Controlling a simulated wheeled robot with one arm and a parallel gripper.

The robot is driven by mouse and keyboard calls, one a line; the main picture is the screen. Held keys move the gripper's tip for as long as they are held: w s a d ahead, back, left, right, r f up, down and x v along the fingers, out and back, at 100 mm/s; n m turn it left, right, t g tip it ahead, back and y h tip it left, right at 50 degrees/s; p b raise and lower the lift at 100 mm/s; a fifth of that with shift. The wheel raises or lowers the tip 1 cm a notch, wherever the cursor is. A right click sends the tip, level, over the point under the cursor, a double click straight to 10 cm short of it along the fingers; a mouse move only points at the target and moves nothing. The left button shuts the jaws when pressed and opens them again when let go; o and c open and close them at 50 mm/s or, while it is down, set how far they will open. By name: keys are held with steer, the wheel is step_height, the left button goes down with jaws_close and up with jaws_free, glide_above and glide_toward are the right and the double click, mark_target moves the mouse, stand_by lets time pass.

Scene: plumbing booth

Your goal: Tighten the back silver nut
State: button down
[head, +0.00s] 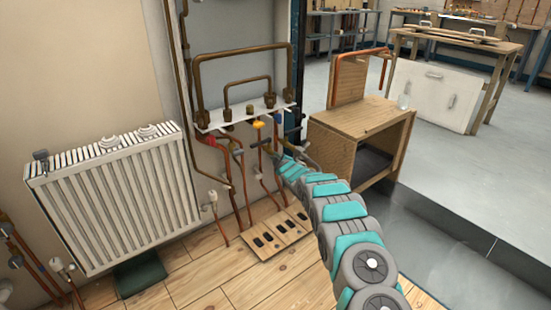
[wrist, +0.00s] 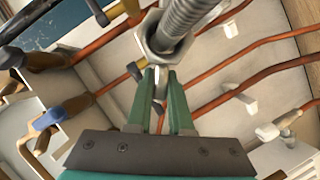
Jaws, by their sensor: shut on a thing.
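In the wrist view a large silver hex nut (wrist: 160,38) sits on a ribbed silver hose or threaded pipe (wrist: 190,18) that runs up out of the picture. My gripper (wrist: 161,80) has green fingers that come up from below to the nut's lower edge. They are shut on silver metal at the nut; the exact contact is partly hidden. In the head view my gripper (head: 279,158) is at the pipework below the white shelf (head: 245,115). The nut is too small to make out there. I cannot tell whether another silver nut is nearby.
Copper pipes (wrist: 225,92) cross behind the gripper in the wrist view. A blue-handled valve (wrist: 60,112) is at its left. In the head view a white radiator (head: 115,200) stands left, and a wooden cabinet (head: 340,150) stands right of the pipework.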

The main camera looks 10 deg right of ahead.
steer(key=c, duration=1.1)
jaws_free()
steer(key=v, duration=0.7)
steer(key=shift+s+b, duration=0.35)
steer(key=shift+b, duration=0.1)
steer(key=shift+d+r, duration=0.1)
steer(key=shift+d, duration=0.05)
